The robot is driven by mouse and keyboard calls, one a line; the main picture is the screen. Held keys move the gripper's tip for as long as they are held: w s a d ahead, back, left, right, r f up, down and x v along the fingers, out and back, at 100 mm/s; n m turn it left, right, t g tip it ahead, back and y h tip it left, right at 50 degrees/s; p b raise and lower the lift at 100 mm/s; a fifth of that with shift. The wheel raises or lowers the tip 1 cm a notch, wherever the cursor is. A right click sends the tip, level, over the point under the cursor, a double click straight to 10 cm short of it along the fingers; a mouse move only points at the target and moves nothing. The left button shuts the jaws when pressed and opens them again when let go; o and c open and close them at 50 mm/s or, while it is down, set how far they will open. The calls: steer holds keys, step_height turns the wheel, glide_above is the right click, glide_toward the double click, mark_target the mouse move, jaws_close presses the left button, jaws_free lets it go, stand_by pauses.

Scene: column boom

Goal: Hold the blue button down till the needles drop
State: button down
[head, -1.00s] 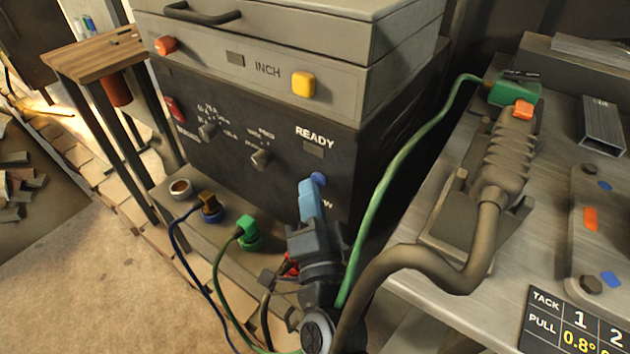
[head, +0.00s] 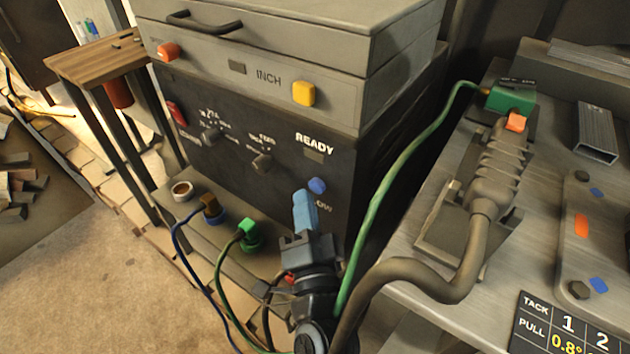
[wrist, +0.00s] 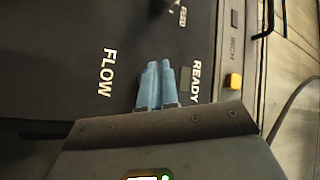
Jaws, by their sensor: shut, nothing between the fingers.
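The blue button (head: 317,185) is a small round knob on the dark front panel of the machine, below the READY label and above the FLOW label. My gripper (head: 302,196) has light-blue fingers, shut and empty, pointing up at the panel just left of and slightly below the button. In the head view a small gap shows between fingertips and button; depth to the panel is hard to judge. No gauge needles can be made out in either view.
A yellow button (head: 303,93) and an orange-red one (head: 167,52) sit on the panel above. A green cable (head: 400,160) and a thick grey hose (head: 425,270) run right of my arm. Plugs with cables (head: 248,234) stand on the ledge at left.

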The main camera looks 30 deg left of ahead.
steer(key=shift+s, duration=0.15)
steer(key=shift+s+a+p, duration=0.2)
steer(key=shift+s+p, duration=1.95)
steer(key=shift+s, duration=0.35)
